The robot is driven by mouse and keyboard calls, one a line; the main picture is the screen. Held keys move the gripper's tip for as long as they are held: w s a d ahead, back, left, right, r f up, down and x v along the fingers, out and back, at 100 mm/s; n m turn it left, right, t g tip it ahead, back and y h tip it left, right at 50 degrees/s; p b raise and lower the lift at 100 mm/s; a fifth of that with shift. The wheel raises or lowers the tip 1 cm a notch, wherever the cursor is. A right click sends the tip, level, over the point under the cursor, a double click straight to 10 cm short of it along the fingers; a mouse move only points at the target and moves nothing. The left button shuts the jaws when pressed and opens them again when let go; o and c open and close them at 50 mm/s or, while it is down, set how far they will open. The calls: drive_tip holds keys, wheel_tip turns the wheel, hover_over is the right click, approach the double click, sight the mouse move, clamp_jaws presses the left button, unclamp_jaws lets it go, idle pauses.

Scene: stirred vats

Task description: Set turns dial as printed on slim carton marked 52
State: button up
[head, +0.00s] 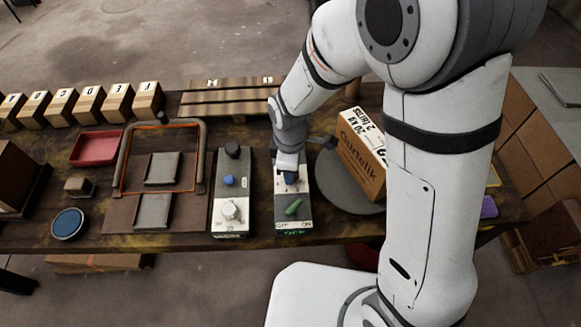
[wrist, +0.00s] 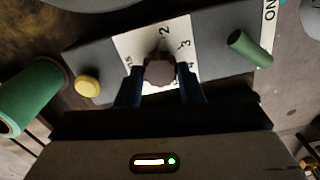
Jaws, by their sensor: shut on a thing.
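The carton (head: 362,160), brown and slim, stands on the right on a round grey plate. Its side reads "Gurtelik"; its white top label is partly hidden by my arm, with small print that seems to include "20 kg" and "2 turns". The turns dial (wrist: 160,71) is a dark brown knob on a white scale (wrist: 183,45) where 2, 3 and 4 can be made out. My gripper (wrist: 160,85) is shut on this knob, a finger on each side. The knob's pointer is not clear. In the head view my gripper (head: 289,172) covers the dial on the grey control box (head: 293,225).
A green switch (head: 293,208) marked OFF and ON sits on the same box; a yellow button (wrist: 88,87) is beside the dial. A second box (head: 230,190) with a white knob stands left. An orange-railed frame (head: 160,127) and red tray (head: 95,147) lie further left.

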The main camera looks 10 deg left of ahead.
drive_tip(key=o, duration=1)
drive_tip(key=shift+r, duration=3.95)
drive_tip(key=shift+w+d+r, duration=0.1)
drive_tip(key=shift+d+r, duration=0.15)
drive_tip(key=shift+d, duration=0.05)
drive_tip(key=s+d+r+m+t, duration=0.1)
drive_tip(key=s+d+r+m, duration=0.1)
drive_tip(key=d+r+m, duration=0.2)
drive_tip(key=s+d+r+m+p, duration=0.1)
drive_tip(key=s+d+r+m, duration=0.2)
drive_tip(key=d+m, duration=0.5)
drive_tip(key=s+d+r+m+t+p, duration=0.1)
drive_tip(key=d+r+m, duration=0.3)
drive_tip(key=d, duration=0.6)
drive_tip(key=s+m, duration=0.1)
drive_tip(key=m, duration=0.1)
drive_tip(key=shift+s+d+r+m+t, duration=0.3)
drive_tip(key=shift+d+r, duration=0.05)
